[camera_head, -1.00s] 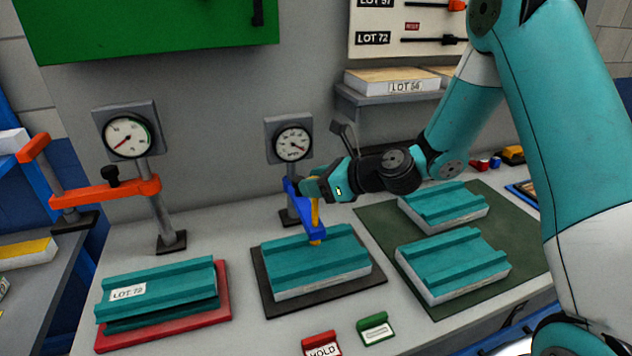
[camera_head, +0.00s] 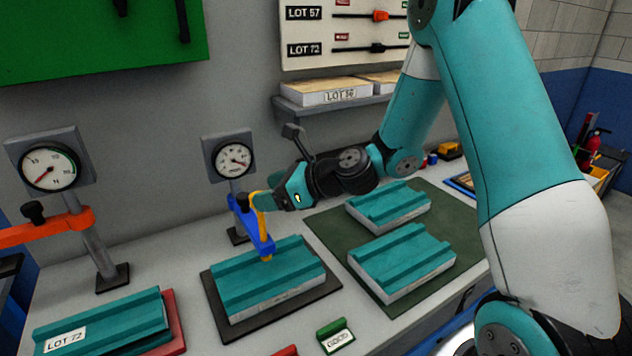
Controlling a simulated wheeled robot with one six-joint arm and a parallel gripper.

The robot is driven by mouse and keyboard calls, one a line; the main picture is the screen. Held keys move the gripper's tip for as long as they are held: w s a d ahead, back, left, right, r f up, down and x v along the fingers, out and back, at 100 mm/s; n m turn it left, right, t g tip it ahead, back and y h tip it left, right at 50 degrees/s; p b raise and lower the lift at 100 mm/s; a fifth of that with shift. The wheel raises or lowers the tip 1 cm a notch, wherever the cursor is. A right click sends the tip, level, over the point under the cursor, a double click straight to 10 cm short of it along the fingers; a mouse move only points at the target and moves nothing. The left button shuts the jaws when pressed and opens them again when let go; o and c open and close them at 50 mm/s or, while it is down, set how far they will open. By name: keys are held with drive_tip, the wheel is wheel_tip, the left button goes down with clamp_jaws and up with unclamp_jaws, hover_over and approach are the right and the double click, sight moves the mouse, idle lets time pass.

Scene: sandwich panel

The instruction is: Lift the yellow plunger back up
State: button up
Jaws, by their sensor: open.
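The yellow plunger (camera_head: 263,202) passes down through the blue arm (camera_head: 254,232) of the middle gauge stand. Its lower tip shows below the blue arm, at or very near the top of a teal-faced sandwich panel (camera_head: 268,283). I cannot tell whether tip and panel touch. My gripper (camera_head: 268,200) is open, with its fingertips at the plunger's upper part, from the right. The fingers partly hide the plunger's top. The stand's round dial gauge (camera_head: 233,159) is behind.
The panel lies on a black mat (camera_head: 216,310). Two more panels lie on a green mat (camera_head: 329,233) to the right. An orange-armed stand (camera_head: 50,225) and a LOT 72 panel (camera_head: 107,324) are at left. A green GOOD marker (camera_head: 335,336) stands in front.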

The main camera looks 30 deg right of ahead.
drive_tip(key=b+v, duration=0.1)
drive_tip(key=v, duration=1.3)
drive_tip(key=shift+b, duration=0.35)
drive_tip(key=s+a+n+g, duration=0.65)
drive_tip(key=a+n, duration=0.55)
drive_tip(key=n, duration=0.3)
drive_tip(key=s+a+n+g+h, duration=0.1)
drive_tip(key=s+n+h, duration=0.1)
drive_tip(key=s+n, duration=0.4)
drive_tip(key=s+a+n+g+h, duration=0.2)
drive_tip(key=s+n, duration=0.5)
drive_tip(key=n, duration=0.6)
drive_tip(key=shift+a+r+h, duration=0.35)
drive_tip(key=shift+r+h, duration=0.1)
drive_tip(key=shift+h, duration=0.25)
